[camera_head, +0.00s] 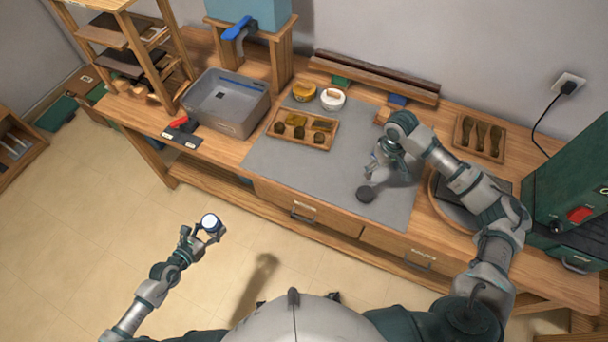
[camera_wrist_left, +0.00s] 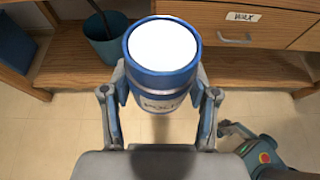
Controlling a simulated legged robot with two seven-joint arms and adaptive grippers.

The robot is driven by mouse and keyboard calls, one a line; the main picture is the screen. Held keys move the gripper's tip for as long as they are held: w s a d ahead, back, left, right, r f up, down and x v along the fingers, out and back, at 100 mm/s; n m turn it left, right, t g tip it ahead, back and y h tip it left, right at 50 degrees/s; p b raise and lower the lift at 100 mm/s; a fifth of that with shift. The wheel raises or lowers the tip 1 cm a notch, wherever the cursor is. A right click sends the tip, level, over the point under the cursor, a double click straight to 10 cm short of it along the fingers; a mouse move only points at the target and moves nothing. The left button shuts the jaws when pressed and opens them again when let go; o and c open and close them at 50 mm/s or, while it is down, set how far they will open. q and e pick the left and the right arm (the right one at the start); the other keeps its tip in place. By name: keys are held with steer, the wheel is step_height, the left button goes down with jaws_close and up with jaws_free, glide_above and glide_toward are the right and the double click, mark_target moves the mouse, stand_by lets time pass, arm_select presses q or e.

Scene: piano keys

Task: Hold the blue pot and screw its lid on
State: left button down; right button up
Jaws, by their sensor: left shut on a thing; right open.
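The blue pot (camera_wrist_left: 162,75) is upright between the fingers of my left gripper (camera_wrist_left: 162,105), with a white round top facing up and partly hidden lettering on its side. In the head view, my left gripper (camera_head: 208,232) holds the pot (camera_head: 210,221) in front of the bench, over the floor. A dark round piece (camera_head: 366,194), which looks like a lid, lies on the grey mat near its front edge. My right gripper (camera_head: 375,172) is open over the mat, just above and behind the dark piece in the picture. I cannot tell whether they touch.
The grey mat (camera_head: 300,172) lies on the wooden bench. A wooden tray (camera_head: 303,135), a yellow jar (camera_head: 304,92) and a white jar (camera_head: 333,98) stand behind. A grey tub (camera_head: 225,103) is at left, a green machine (camera_head: 570,185) at right. The mat's left part is clear.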

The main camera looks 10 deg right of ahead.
arm_select(q)
steer(key=shift+a, duration=0.15)
arm_select(e)
steer(key=shift+a+r, duration=0.15)
arm_select(q)
step_height(320, 180, up, 12)
steer(key=p, duration=1)
steer(key=shift+w+f+p, duration=0.1)
steer(key=shift+f+p, duration=0.15)
steer(key=shift+p, duration=0.15)
steer(key=shift+r+p, duration=0.4)
steer(key=shift+p, duration=0.05)
steer(key=shift+f, duration=0.1)
arm_select(e)
steer(key=s+a+m, duration=0.1)
steer(key=m, duration=0.1)
steer(key=s+a+m+t, duration=0.1)
steer(key=a+m, duration=0.2)
steer(key=m, duration=0.1)
steer(key=shift+s+a+m+h, duration=0.15)
steer(key=shift+s+m+h, duration=0.15)
steer(key=shift+s+m, duration=0.1)
glide_above(364, 196)
steer(key=shift+w+f, duration=0.1)
steer(key=shift+f, duration=3.3)
